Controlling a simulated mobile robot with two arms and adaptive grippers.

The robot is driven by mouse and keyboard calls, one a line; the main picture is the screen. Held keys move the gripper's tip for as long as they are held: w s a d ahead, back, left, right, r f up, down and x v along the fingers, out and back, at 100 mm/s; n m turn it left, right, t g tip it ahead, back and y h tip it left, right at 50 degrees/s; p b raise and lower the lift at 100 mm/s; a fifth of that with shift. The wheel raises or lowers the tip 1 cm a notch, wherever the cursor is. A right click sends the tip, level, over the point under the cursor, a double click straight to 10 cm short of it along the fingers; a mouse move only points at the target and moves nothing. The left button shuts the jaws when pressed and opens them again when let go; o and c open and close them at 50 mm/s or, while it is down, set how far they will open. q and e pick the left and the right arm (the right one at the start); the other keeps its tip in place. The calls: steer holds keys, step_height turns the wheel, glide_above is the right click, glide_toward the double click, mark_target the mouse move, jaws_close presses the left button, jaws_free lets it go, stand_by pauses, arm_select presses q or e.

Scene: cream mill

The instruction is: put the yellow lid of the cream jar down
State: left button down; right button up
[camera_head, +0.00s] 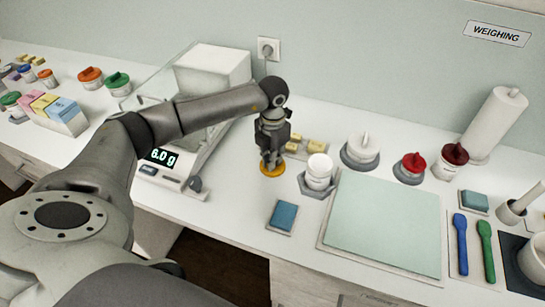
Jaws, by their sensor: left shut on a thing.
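The yellow lid (272,170) is a flat orange-yellow disc below my left gripper (271,160), which points straight down and is shut on it. The lid is level, at or just above the white bench top; I cannot tell whether it touches. My fingers cover the lid's middle. A white jar (318,174) with no coloured lid stands just right of it on a grey hexagonal base; it may be the cream jar. My right gripper is not in view.
A balance (160,180) reading 6.0 g stands left of the gripper. Small yellow blocks (316,146) lie behind it. A blue pad (284,215) lies in front, and a pale green mat (385,222) to the right. White-, red- and dark-red-lidded jars (411,163) stand behind the mat.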

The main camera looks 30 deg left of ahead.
arm_select(q)
steer(key=c, duration=1.6)
jaws_free()
steer(key=shift+f, duration=0.1)
step_height(320, 180, up, 12)
steer(key=b, duration=0.3)
steer(key=shift+r, duration=0.2)
